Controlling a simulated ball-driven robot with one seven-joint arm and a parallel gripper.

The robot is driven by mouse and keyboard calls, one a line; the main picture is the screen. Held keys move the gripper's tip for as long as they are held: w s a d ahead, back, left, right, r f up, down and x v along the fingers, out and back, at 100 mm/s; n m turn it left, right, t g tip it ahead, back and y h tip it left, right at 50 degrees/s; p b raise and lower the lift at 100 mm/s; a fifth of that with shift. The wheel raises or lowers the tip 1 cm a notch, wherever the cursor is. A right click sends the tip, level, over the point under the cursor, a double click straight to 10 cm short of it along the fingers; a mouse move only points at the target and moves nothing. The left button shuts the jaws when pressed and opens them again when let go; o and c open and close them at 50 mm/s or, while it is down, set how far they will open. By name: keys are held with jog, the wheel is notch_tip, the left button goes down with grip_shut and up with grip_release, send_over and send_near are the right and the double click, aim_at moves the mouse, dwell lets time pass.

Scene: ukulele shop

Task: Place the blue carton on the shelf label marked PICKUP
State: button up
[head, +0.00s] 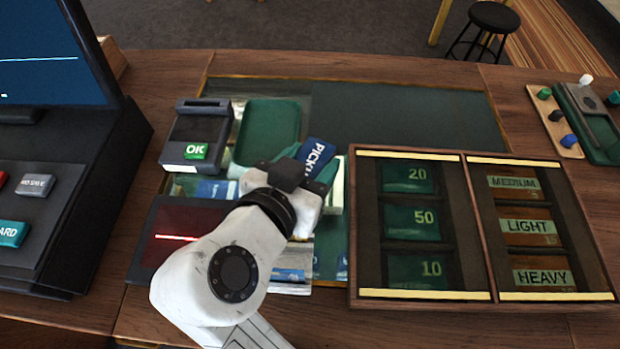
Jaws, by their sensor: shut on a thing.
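A pale box-like edge (338,190) shows right of the gripper. Blue-and-white printed pieces (215,190) lie left of it.
A card reader marked OK (197,137) and a green tray (268,132) stand behind. A wooden compartment box (352,230) is close on the right. A dark register (75,180) fills the left. The dark mat (420,112) is clear at the back right.

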grip_shut()
